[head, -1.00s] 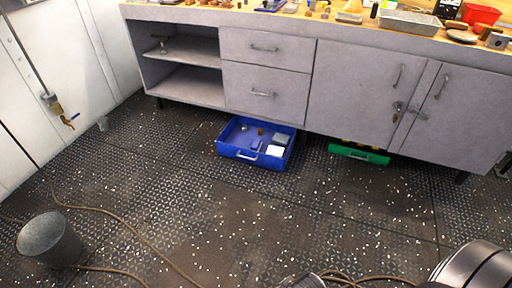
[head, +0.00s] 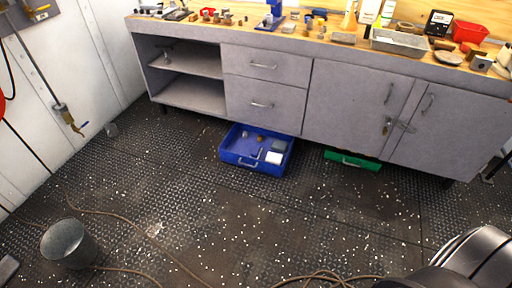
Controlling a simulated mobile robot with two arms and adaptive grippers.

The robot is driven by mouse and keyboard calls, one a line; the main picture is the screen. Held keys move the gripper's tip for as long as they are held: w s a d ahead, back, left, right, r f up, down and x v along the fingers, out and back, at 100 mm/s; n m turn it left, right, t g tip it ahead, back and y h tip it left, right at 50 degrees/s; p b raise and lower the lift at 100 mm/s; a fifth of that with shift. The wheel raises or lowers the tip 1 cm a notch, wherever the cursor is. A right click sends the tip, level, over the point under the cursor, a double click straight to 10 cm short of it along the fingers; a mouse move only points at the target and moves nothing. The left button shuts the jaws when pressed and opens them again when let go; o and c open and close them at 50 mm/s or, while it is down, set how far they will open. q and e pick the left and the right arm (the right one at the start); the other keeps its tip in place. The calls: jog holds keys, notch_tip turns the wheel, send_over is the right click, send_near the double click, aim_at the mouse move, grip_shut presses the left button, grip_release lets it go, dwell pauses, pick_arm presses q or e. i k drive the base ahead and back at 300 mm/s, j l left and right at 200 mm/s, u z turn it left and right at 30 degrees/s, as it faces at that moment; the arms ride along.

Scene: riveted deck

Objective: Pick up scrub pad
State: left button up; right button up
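I cannot make out the scrub pad for certain. A blue bin (head: 235,158) on the floor under the cabinet holds several small things, among them a white block (head: 274,157) and a grey block (head: 279,146). A flat tan-grey piece (head: 343,38) lies on the workbench top, left of a grey metal tray (head: 399,42). These items are too small to identify. Neither gripper is in view; only a rounded metallic part of mine shows at the lower right.
The grey cabinet workbench (head: 345,95) spans the back, its top crowded with tools, containers and a red bin (head: 470,32). A green bin (head: 352,160) sits under it. The middle floor is fairly clear.

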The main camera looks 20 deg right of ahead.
aim_at(257, 149)
jog(key=i+l, duration=0.2)
jog(key=i, duration=0.2)
jog(key=i+l+z, duration=0.1)
jog(key=i+l, duration=0.15)
jog(key=i, duration=0.2)
jog(key=i+l, duration=0.15)
jog(key=i, duration=0.25)
jog(key=i+l+z, duration=0.15)
jog(key=i, duration=0.3)
